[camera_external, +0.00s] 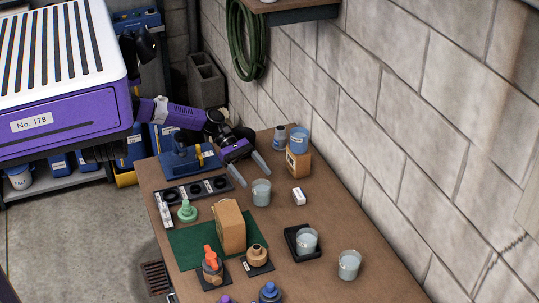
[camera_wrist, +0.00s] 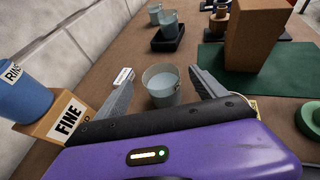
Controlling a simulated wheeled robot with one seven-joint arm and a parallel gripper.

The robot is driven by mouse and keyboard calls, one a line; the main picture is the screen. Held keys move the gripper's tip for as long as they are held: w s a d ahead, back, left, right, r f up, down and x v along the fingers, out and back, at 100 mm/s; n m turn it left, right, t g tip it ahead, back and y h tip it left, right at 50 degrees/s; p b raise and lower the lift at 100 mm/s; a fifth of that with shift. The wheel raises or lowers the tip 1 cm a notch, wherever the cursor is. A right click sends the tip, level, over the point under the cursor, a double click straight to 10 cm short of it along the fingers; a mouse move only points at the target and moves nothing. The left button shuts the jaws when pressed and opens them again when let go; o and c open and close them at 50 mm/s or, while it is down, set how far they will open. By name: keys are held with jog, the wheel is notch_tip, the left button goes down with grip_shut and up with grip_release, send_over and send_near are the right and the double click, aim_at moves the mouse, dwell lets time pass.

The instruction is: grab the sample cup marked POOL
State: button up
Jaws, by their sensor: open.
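Several clear cups of pale liquid stand on the brown table, and I cannot read POOL on any of them. The nearest clear cup (camera_external: 261,193) stands just ahead of my gripper (camera_external: 256,179); the same cup (camera_wrist: 160,88) appears between the fingertips in the wrist view. My gripper is open and empty, its fingers pointing towards this cup. A second clear cup (camera_external: 307,240) stands in a black tray (camera_external: 290,236). A third clear cup (camera_external: 349,264) stands beyond it on bare table.
A blue RINSE cup (camera_wrist: 25,88) sits on a box marked FINE (camera_wrist: 52,122), close to my gripper. A small white block (camera_external: 299,196) lies beside the nearest cup. A cardboard box (camera_external: 229,228) stands on a green mat (camera_external: 190,244). The block wall borders the table.

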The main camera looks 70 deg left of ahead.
aim_at(267, 192)
jog(key=p+x, duration=0.3)
jog(key=x, duration=0.4)
jog(key=shift+d+f, duration=0.2)
jog(key=shift+f, duration=0.15)
jog(key=c, duration=1.6)
